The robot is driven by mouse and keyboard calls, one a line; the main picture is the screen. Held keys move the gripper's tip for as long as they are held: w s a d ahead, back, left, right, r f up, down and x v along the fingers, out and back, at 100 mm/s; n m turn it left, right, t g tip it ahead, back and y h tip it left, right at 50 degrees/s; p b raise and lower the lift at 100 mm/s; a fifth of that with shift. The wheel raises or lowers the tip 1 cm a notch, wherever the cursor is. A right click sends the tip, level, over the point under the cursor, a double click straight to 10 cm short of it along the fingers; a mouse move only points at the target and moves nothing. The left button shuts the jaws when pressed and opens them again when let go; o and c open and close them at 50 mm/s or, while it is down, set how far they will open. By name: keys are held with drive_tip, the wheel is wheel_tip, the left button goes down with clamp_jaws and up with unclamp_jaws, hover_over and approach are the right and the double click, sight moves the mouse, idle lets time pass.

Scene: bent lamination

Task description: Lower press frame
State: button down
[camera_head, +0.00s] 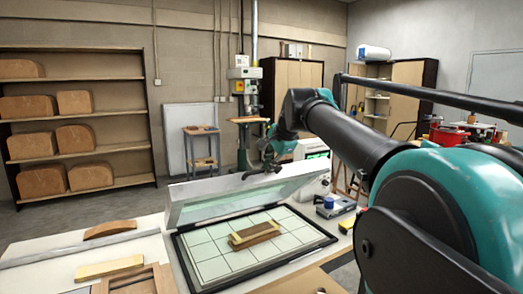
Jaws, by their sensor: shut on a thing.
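The press frame (185,208) is a pale frame with a clear sheet, standing raised and tilted along the back of the press bed (205,268). The bed is a light gridded surface with a black border. A small wooden form with pale strips (257,235) lies near the middle of the bed. My gripper (262,172) is at the upper edge of the frame, near its middle, and is shut on it. The fingertips are small and dark here, so the exact contact is hard to make out.
Left of the bed, the table holds a curved wooden block (110,229), a pale wood block (108,267) and a wooden frame (140,281). A grey device with a blue top (334,206) stands right of the bed. My arm covers the right side.

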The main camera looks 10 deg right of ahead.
drive_tip(key=s+d+f+t, duration=0.1)
drive_tip(key=s+f, duration=0.3)
drive_tip(key=f, duration=0.5)
drive_tip(key=s+d+f+t, duration=0.1)
drive_tip(key=s+f, duration=0.3)
drive_tip(key=f, duration=0.5)
drive_tip(key=s+d+f, duration=0.2)
drive_tip(key=s+f, duration=0.3)
drive_tip(key=f, duration=0.4)
drive_tip(key=shift+d+f+t+y, duration=0.15)
drive_tip(key=shift+f+t+y, duration=0.05)
drive_tip(key=shift+t+y, duration=0.2)
drive_tip(key=c, duration=2.2)
unclamp_jaws()
drive_tip(key=shift+s+f, duration=0.1)
drive_tip(key=shift+f, duration=0.05)
drive_tip(key=shift+o, duration=1.1)
drive_tip(key=o, duration=0.4)
drive_tip(key=shift+o, duration=0.2)
drive_tip(key=v, duration=1.2)
